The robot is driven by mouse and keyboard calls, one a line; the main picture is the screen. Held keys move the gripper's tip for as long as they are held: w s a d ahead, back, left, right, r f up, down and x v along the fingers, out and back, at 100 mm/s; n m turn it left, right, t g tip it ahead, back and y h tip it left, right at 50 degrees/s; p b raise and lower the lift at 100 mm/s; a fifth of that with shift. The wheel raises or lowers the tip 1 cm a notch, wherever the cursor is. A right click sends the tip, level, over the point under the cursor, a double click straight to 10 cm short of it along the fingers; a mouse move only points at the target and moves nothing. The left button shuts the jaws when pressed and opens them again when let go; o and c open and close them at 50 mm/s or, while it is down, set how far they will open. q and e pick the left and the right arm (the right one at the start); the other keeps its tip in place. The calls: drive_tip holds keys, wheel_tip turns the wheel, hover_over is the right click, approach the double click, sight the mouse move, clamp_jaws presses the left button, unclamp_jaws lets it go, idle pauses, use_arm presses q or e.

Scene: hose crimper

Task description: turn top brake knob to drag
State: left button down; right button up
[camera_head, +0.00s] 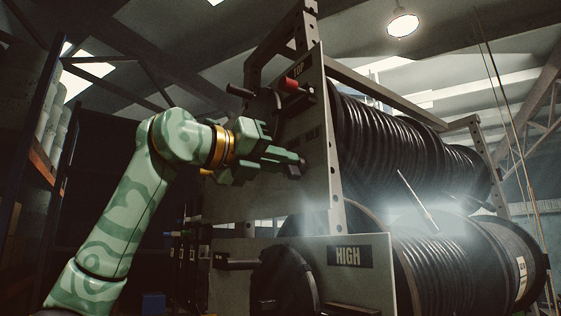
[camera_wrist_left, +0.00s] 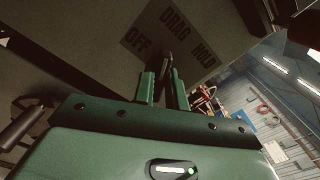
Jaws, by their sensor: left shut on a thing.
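The top brake knob (camera_wrist_left: 167,64) is a small dark piece between the green fingers of my left gripper (camera_wrist_left: 165,88) in the left wrist view. Around it the grey panel carries the words OFF (camera_wrist_left: 136,39), DRAG (camera_wrist_left: 175,19) and a third word (camera_wrist_left: 203,53), MILD or HOLD. The knob's far end lies below DRAG; its exact setting I cannot tell. In the head view my left gripper (camera_head: 297,163) is shut against the upper panel (camera_head: 318,185), marked TOP, and hides the knob. My right gripper is not in view.
Black hose reels (camera_head: 400,135) fill the rack behind the panel. Below is a panel marked HIGH (camera_head: 349,254) with a dark round disc (camera_head: 285,283). A shelf (camera_head: 40,160) stands at the left.

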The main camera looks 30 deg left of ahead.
use_arm(q)
drive_tip(key=c, duration=1.4)
unclamp_jaws()
drive_tip(key=shift+c, duration=0.2)
drive_tip(key=b+v, duration=0.1)
drive_tip(key=v, duration=1.5)
drive_tip(key=shift+a+f, duration=0.1)
